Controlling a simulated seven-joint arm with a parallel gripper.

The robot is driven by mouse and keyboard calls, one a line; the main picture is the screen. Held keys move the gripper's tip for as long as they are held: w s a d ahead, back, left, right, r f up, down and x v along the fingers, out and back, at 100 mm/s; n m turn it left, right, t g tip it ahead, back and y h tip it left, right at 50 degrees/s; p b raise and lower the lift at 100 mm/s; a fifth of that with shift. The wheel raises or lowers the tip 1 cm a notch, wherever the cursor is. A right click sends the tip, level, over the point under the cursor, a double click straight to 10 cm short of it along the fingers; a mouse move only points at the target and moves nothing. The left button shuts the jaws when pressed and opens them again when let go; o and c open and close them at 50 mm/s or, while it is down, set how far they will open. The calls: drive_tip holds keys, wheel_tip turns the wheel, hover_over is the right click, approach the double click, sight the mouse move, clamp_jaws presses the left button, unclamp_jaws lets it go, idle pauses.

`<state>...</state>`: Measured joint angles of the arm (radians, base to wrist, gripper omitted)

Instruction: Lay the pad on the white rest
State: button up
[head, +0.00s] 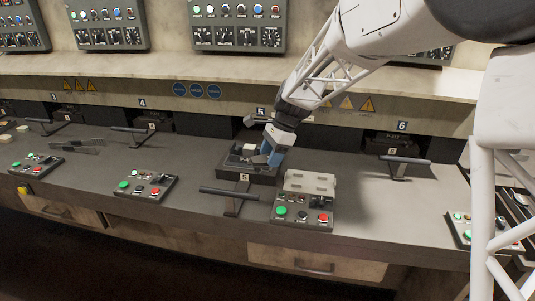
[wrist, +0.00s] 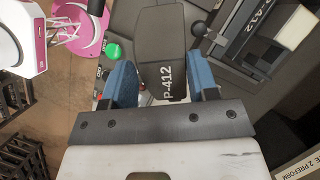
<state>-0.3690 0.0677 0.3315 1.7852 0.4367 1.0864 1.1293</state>
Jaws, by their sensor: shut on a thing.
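The pad (wrist: 160,45) is a dark block marked P-412, held between the two blue fingers of my gripper (wrist: 162,82) in the wrist view. In the head view my gripper (head: 270,152) shows in front of the middle dark fixture, and the pad is hard to tell from the fixture there. The white rest (head: 310,182) is a pale, flat piece at the back of the control box, to the right of my gripper. It looks empty. In the wrist view the pad and fingers hide most of what lies below them.
The dark fixture (head: 236,174) stands left of the rest. A black lever handle (head: 232,193) juts out in front of it. The control box (head: 300,214) has green and red buttons. Bench to the right of the rest is clear up to another lever (head: 404,160).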

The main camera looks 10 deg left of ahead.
drive_tip(key=n, duration=0.2)
drive_tip(key=d+n+g+h, duration=0.1)
drive_tip(key=n, duration=0.1)
drive_tip(key=w+f+n+h, duration=0.1)
drive_tip(key=n, duration=0.1)
drive_tip(key=shift+w+d+n+g, duration=0.1)
drive_tip(key=shift+d+n+g, duration=0.1)
drive_tip(key=shift+n+g, duration=0.1)
drive_tip(key=n+h, duration=0.1)
drive_tip(key=n, duration=0.1)
drive_tip(key=d+n, duration=0.1)
drive_tip(key=n, duration=0.1)
drive_tip(key=w+f+n+h, duration=0.1)
drive_tip(key=n, duration=0.1)
drive_tip(key=shift+d+n+h, duration=0.15)
drive_tip(key=shift+n+h, duration=0.15)
drive_tip(key=shift+n, duration=0.1)
drive_tip(key=w+d+f+n+t, duration=0.1)
drive_tip(key=w+n+t, duration=0.1)
drive_tip(key=n, duration=0.9)
drive_tip(key=w+d+f+n+t, duration=0.1)
drive_tip(key=n+t, duration=0.3)
drive_tip(key=n, duration=0.7)
drive_tip(key=w+d+f+n+t, duration=0.1)
drive_tip(key=w+d+n+t, duration=0.1)
drive_tip(key=n, duration=0.9)
drive_tip(key=shift+w+d+f+n+t+y, duration=0.15)
drive_tip(key=shift+w+d+n+t+y, duration=0.2)
drive_tip(key=shift+d, duration=0.25)
drive_tip(key=shift+f, duration=0.2)
